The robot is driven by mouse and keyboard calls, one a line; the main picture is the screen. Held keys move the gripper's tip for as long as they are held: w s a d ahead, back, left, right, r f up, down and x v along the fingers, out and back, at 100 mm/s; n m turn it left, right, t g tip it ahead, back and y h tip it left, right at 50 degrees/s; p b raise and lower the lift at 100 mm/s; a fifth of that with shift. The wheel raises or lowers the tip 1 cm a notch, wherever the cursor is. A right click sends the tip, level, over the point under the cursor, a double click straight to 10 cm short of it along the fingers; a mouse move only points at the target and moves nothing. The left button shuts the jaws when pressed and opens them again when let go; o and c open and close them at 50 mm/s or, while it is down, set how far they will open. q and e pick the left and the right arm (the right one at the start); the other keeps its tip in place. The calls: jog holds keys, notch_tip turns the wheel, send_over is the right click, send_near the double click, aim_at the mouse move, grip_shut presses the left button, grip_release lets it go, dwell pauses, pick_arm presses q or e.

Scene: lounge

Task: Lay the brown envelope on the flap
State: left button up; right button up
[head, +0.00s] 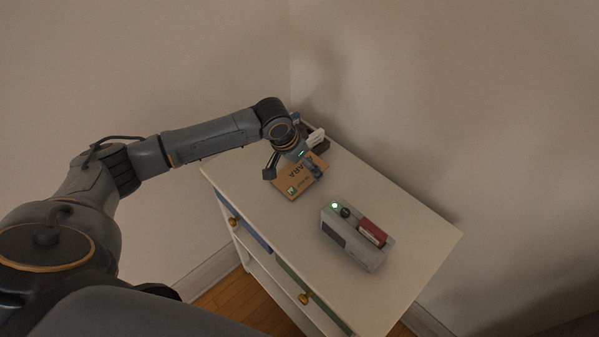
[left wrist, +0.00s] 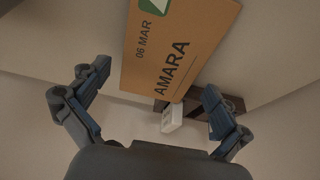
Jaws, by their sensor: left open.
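The brown envelope (head: 291,188) lies on the pale top of the cabinet. It is marked "AMARA" and "06 MAR" with a green and white emblem, and it also shows in the left wrist view (left wrist: 170,60). My left gripper (head: 293,172) is open over the envelope's far part, its fingers spread to either side. In the left wrist view no finger clearly touches the envelope. I cannot make out a separate flap. My right gripper is not in view.
A grey box (head: 368,256) with a green light and a red block (head: 372,232) stands on the cabinet top (head: 420,240). A dark tray (left wrist: 190,106) with a white item (left wrist: 172,118) is beyond the envelope. Drawers with brass knobs (head: 304,298) face the front. Walls stand behind.

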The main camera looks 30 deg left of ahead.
pick_arm(q)
jog(key=shift+w+d+f, duration=0.1)
jog(key=shift+w+f, duration=0.15)
jog(key=shift+f, duration=0.4)
jog(key=c, duration=0.9)
jog(key=shift+r, duration=0.1)
jog(key=shift+c, duration=0.2)
